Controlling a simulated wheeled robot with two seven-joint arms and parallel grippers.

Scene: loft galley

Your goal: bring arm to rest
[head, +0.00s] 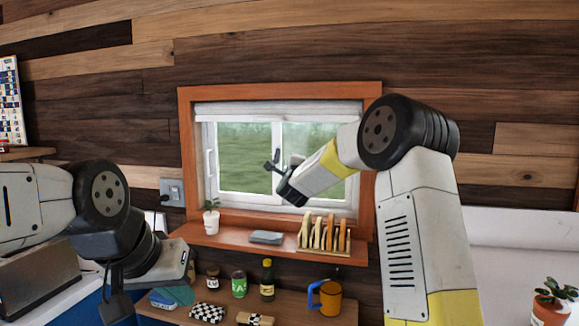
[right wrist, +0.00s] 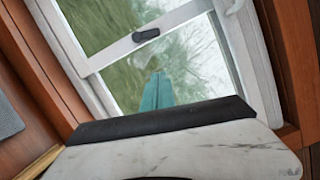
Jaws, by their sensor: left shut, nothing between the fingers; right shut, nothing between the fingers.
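My left gripper (head: 115,305) hangs at the lower left of the head view, dark fingers pointing down, shut and empty, left of the low shelf. My right arm rises from the lower right of the head view, bends at a dark round elbow, and reaches left across the window. My right gripper (head: 276,158) is small and dark there, in front of the glass, shut with nothing in it. The right wrist view shows the window (right wrist: 150,36) close up, with a pale panel and dark bar across the bottom; the fingers are hard to make out there.
A wooden sill (head: 215,236) below the window carries a potted plant (head: 211,217), a grey item (head: 266,237) and a wooden rack (head: 324,236). The lower shelf (head: 290,304) holds a bottle (head: 267,280), jars and an orange mug (head: 330,298). Another plant (head: 552,301) stands at right.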

